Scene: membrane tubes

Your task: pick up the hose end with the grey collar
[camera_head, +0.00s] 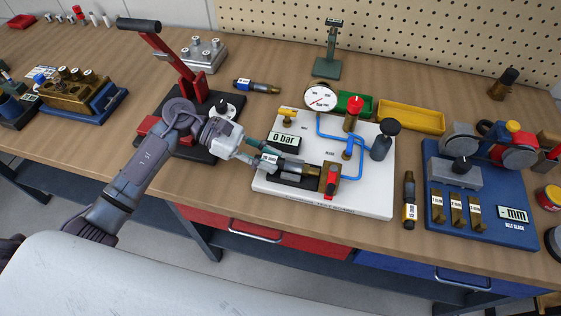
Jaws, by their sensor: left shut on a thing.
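My left gripper (250,158) reaches in from the left, at the left edge of the white test board (352,204). It is shut on the near end of a grey, collared piece with a white label (268,160), which I take for the hose end. The piece lies low over a black cradle, in line with a dark cylinder (291,167) and a brass block with a red lever (330,184). The fingers hide part of it, and I cannot tell whether it is joined to the cylinder. My right gripper is not in view.
The board carries a gauge (321,97), a "0 bar" display (284,140) and blue pipes (361,160). A red lever press (187,88) stands behind my left wrist. Loose tubes lie behind (257,87) and to the right (409,200).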

